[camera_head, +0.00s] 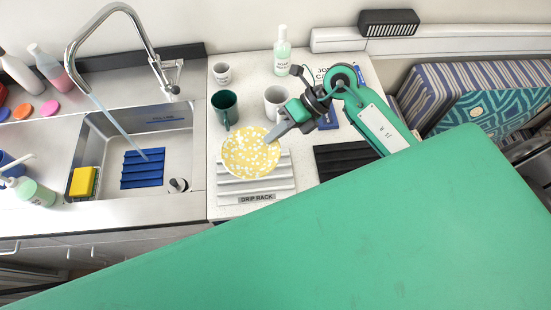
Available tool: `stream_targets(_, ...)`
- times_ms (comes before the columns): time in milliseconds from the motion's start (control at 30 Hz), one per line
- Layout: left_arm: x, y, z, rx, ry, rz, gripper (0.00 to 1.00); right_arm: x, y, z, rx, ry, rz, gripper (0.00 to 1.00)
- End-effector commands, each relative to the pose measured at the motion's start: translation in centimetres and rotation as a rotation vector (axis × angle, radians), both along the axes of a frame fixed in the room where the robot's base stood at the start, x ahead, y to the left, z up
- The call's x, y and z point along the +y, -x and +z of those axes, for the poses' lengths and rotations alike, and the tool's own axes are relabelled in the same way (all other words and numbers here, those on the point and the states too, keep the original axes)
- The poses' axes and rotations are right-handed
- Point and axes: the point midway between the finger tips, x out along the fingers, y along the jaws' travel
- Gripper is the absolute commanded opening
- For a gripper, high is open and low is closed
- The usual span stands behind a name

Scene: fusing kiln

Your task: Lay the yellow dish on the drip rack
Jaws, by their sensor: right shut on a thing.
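The yellow dish (248,153) is round with white spots. It is over the back part of the white ribbed drip rack (228,190), which has a "DRIP RACK" label at its front. My right gripper (278,133) is shut on the dish's right back rim, its arm coming in from the right. The dish covers much of the rack's back; I cannot tell whether it touches the ribs or hangs just above them. My left gripper is not in view.
A dark green mug (224,106) and a white mug (274,98) stand close behind the dish. A soap bottle (282,52) is farther back. A black ribbed mat (340,158) lies right of the rack. The sink (192,150) with running water is at left.

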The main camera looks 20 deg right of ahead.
Motion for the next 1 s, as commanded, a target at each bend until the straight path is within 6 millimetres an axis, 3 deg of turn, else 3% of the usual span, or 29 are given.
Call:
stream_targets(33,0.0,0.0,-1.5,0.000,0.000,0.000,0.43,0.0,0.0,-1.8,0.002,-0.002,-0.001,0.00)
stream_targets(200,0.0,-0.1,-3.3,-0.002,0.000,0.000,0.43,0.0,0.0,-4.5,0.000,-0.001,-0.001,0.00)
stream_targets(533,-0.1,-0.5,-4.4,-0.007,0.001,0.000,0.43,0.0,0.0,-6.3,0.000,-0.001,-0.001,0.00)
stream_targets(800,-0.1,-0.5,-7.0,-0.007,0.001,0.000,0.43,0.0,0.0,-9.7,0.002,-0.001,-0.002,0.00)
stream_targets(1000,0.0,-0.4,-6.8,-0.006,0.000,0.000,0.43,0.0,0.0,-9.7,0.000,0.000,-0.001,0.00)
